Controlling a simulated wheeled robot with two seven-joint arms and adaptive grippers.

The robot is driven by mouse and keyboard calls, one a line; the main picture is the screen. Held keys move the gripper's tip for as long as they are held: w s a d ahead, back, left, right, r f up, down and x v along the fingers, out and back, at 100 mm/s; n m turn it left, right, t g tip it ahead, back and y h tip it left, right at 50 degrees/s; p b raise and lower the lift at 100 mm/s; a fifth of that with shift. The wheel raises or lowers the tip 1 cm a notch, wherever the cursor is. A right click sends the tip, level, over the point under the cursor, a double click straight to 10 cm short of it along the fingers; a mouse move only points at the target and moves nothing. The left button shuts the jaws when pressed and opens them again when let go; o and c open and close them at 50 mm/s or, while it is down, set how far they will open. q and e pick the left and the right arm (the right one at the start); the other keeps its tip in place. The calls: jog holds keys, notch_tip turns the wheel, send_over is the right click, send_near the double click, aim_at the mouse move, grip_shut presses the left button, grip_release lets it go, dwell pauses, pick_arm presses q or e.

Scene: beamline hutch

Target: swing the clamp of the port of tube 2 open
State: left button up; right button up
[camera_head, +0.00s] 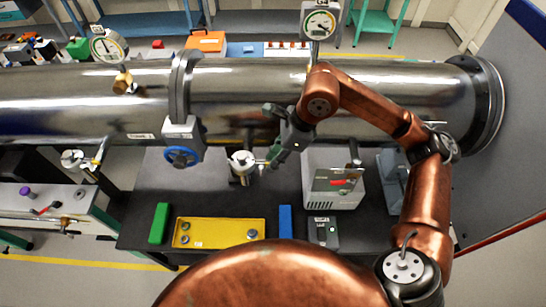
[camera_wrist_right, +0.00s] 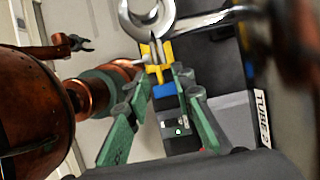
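A small metal port (camera_head: 243,163) stands under the right part of the steel tube. In the right wrist view a round metal ring (camera_wrist_right: 148,14), apparently the port with its clamp, shows at the top, beyond the fingertips. Whether the clamp is open or shut is too small to tell. My right gripper (camera_head: 273,151) is just right of the port, below the tube. Its green fingers (camera_wrist_right: 163,78) are apart with nothing held between them. A small dark claw (camera_wrist_right: 72,43), seemingly my left gripper, shows at upper left.
The steel tube (camera_head: 245,85) runs across, with a blue handwheel valve (camera_head: 182,156) left of the port. The dark bench below holds a yellow tray (camera_head: 218,233), green block (camera_head: 159,223), blue block (camera_head: 285,221), and grey box (camera_head: 333,187). Another port (camera_head: 72,159) stands left.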

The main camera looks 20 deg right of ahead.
jog(key=shift+c, duration=1.1)
grip_shut()
pick_arm(q)
jog(key=shift+s, duration=0.1)
jog(key=shift+w, duration=0.3)
